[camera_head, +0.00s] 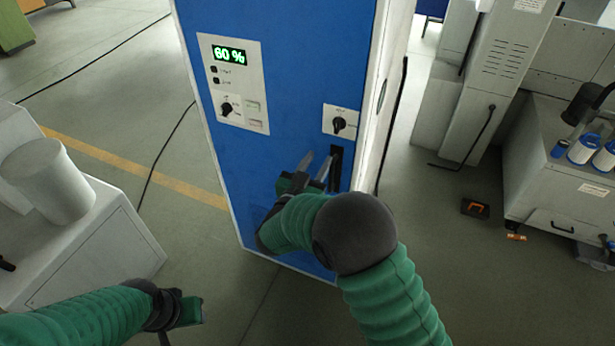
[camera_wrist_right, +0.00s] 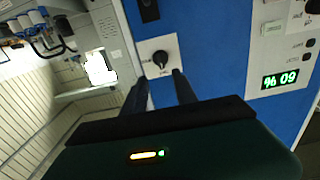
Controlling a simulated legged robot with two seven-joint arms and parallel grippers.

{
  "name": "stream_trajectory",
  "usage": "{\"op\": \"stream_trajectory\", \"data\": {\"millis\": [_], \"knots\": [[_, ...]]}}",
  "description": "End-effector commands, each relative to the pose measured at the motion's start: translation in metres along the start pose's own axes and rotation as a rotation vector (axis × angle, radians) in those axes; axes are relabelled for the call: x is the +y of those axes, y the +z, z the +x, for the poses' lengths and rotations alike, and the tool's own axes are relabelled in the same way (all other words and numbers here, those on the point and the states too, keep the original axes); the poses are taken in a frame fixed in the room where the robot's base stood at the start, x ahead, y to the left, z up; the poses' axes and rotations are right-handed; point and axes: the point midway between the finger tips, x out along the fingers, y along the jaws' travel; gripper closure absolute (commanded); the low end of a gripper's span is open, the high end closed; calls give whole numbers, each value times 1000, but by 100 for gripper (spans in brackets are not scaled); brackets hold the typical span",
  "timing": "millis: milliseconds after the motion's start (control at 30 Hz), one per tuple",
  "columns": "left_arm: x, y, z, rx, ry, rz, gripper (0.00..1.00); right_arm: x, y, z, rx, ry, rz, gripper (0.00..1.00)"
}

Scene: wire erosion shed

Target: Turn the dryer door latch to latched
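The dryer is a tall blue cabinet (camera_head: 285,60). A black rotary knob (camera_head: 339,124) on a small white plate sits near its right front edge and looks like the door latch; its label is too small to read. My right gripper (camera_head: 316,165) is just below and left of the knob, apart from it, with its fingers spread and empty. In the right wrist view the knob (camera_wrist_right: 160,59) shows just beyond the gap between the two fingertips (camera_wrist_right: 162,80). My left gripper (camera_head: 190,310) is low at left, away from the dryer; its fingers are unclear.
A black recessed handle (camera_head: 336,168) sits below the knob, beside my right fingers. A control panel (camera_head: 233,82) with a 60 % display and another knob is at upper left. A white bucket (camera_head: 48,182) stands on a white cabinet at left. The floor between is clear.

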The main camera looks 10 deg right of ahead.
Motion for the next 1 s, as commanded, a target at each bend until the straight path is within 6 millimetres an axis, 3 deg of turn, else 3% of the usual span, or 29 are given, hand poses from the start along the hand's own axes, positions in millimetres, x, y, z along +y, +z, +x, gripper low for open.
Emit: {"op": "stream_trajectory", "data": {"millis": [633,1000], "knots": [[0,-1,-4,0,0,0,64,-1,0,-54,-1,-1,0,66],[0,-1,-6,0,0,0,64,0,0,-60,1,0,0,66]]}}
